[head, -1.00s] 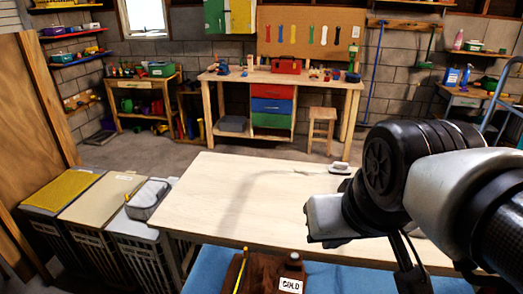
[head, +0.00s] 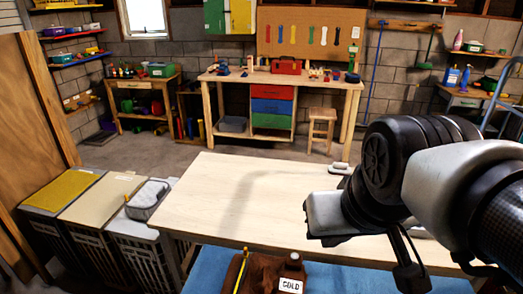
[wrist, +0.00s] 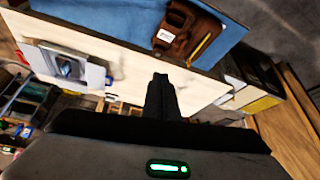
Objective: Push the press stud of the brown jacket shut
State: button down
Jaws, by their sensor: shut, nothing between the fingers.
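The brown jacket (head: 262,272) lies on the blue surface at the bottom edge of the head view, partly cut off. In the wrist view the brown jacket (wrist: 186,30) is at the top, with a white label and a yellow stick on it. I cannot make out its press stud. My gripper (wrist: 160,82) is shut and empty, its dark fingers pointing over the pale tabletop, apart from the jacket. In the head view the fingers cannot be told clearly from my arm at the right.
The pale wooden table (head: 240,200) is mostly bare. A label reading COLD (head: 290,285) and a yellow stick (head: 240,270) show at the jacket. An iron-like object (wrist: 65,65) rests on the table. Laundry bins (head: 90,205) stand left; a workbench (head: 280,80) is behind.

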jog(key=w+f+m+g+b, duration=0.25)
jog(key=w+f, duration=0.25)
jog(key=w, duration=0.7)
jog(key=g+b, duration=0.2)
jog(key=g, duration=0.1)
send_over(295, 255)
notch_tip(295, 255, down, 12)
jog(key=shift+r+m, duration=0.2)
jog(key=shift+m, duration=0.05)
notch_tip(295, 255, down, 14)
jog(key=shift+f, duration=0.1)
